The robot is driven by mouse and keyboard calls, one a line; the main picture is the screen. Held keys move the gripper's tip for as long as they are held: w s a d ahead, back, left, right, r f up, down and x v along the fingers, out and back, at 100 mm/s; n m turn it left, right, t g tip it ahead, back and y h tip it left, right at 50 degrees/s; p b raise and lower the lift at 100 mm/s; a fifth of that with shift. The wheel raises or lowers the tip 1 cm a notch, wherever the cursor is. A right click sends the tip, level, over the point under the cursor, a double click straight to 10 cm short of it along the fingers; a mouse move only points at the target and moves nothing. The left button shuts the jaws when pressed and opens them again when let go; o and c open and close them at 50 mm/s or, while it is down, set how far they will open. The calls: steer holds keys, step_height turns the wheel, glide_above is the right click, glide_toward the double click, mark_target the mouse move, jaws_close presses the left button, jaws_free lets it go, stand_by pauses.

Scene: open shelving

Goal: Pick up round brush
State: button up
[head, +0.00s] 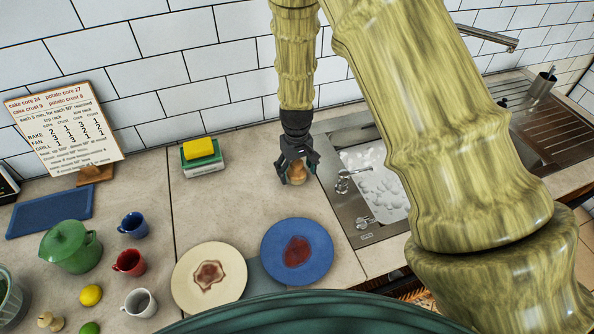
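A small rounded tan wooden object (298,174), which looks like the round brush, is at the counter beside the left edge of the sink. My gripper (299,172) points down over it, with its dark fingers spread on either side of it. The fingers look open around the object, with no clear grip on it. The gripper hides its upper part. Whether its underside touches the counter is hard to tell.
The sink (344,212) with suds is just right of my gripper. A yellow sponge on a green box (202,154) stands to the left. A cream plate (209,300) and a blue plate (297,220), both stained, lie in front. Mugs and a green pot (70,247) are farther left.

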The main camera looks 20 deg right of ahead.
steer(key=c, duration=0.9)
steer(key=shift+c, duration=0.2)
steer(key=shift+w+r+b, duration=0.1)
steer(key=shift+r+b, duration=0.65)
steer(key=shift+r, duration=0.4)
steer(key=s+a+r+b, duration=0.1)
steer(key=s, duration=0.4)
steer(key=s+a+r+b, duration=0.1)
steer(key=s+b, duration=0.1)
steer(key=s, duration=0.3)
steer(key=s+a+b, duration=0.1)
steer(key=s+b, duration=0.1)
steer(key=s, duration=0.3)
steer(key=shift+s+a+r, duration=0.3)
steer(key=shift+s+r, duration=0.05)
steer(key=shift+r, duration=0.05)
steer(key=o, duration=0.3)
steer(key=shift+c, duration=0.9)
